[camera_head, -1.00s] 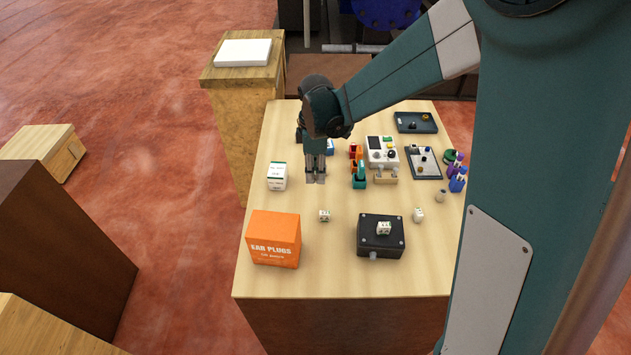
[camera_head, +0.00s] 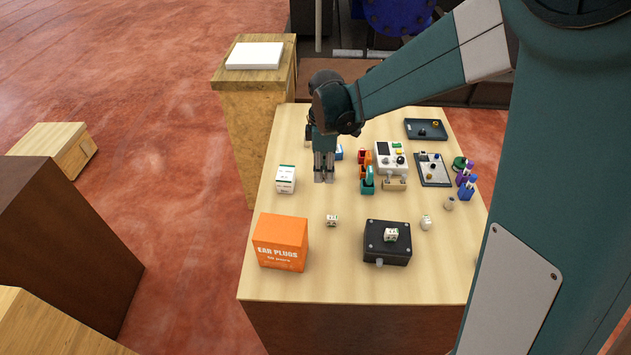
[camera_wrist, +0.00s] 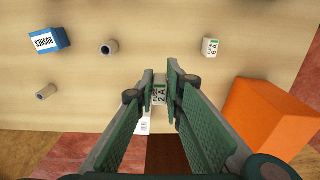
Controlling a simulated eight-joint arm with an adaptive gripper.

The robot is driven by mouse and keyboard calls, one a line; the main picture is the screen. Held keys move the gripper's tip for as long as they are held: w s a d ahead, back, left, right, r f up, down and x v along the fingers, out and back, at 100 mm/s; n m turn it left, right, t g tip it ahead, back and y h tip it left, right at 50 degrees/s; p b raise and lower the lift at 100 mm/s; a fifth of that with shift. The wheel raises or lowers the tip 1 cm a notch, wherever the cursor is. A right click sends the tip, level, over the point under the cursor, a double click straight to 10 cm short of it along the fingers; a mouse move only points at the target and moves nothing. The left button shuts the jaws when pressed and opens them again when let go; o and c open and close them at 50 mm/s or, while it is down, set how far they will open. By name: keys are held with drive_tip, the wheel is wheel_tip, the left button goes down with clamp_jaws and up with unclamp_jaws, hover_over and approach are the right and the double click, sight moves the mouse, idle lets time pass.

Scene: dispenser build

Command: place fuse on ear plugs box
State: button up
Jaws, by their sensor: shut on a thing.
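My gripper (camera_head: 324,181) is above the left-middle part of the table. In the wrist view my gripper (camera_wrist: 160,80) is shut on a small white fuse (camera_wrist: 160,97) marked 2 A. The head view does not show this fuse clearly. The orange ear plugs box (camera_head: 281,243) stands upright at the table's front left, apart from my gripper. Nothing lies on its top. The orange box (camera_wrist: 268,115) also shows at the right of the wrist view.
A white-and-green box (camera_head: 286,180) stands close left of my gripper. A small white block (camera_head: 332,221) lies right of the ear plugs box. A black box (camera_head: 388,252) bears another white block (camera_head: 391,235). A blue bushings box (camera_wrist: 48,40) shows in the wrist view.

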drive_tip(key=s+a+r+p, duration=0.1)
drive_tip(key=s+a+r, duration=0.6)
drive_tip(key=s+r, duration=0.25)
wheel_tip(320, 180, up, 6)
drive_tip(key=p, duration=0.1)
hover_over(284, 229)
drive_tip(key=shift+f, duration=0.1)
drive_tip(key=shift+f, duration=2.95)
drive_tip(key=shift+f, duration=2.1)
drive_tip(key=shift+f, duration=0.15)
drive_tip(key=o, duration=0.8)
drive_tip(key=shift+c, duration=0.2)
